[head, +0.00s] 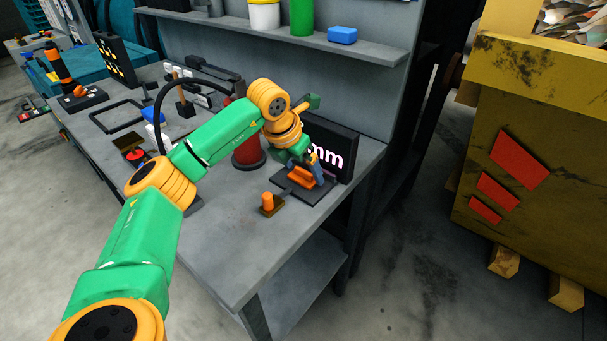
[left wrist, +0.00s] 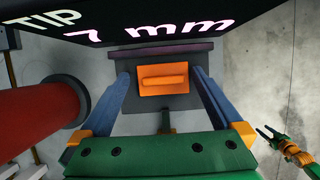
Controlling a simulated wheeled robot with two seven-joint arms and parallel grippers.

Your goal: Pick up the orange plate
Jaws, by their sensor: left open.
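The orange plate (head: 302,178) is a small flat block with a raised bar across it. It lies on a dark grey base at the near right part of the workbench. In the left wrist view the orange plate (left wrist: 163,87) is centred between the blue fingers. My left gripper (head: 311,169) is open and points down over it, with one finger on each side. In the left wrist view the left gripper (left wrist: 163,77) shows a gap on both sides of the plate. A small green and orange arm end (left wrist: 272,138), which looks like my right gripper, shows far off at the right edge.
A black display (head: 333,150) reading "mm" stands right behind the plate. A red cylinder (head: 248,150) stands to the left. A shelf (head: 350,46) hangs above.

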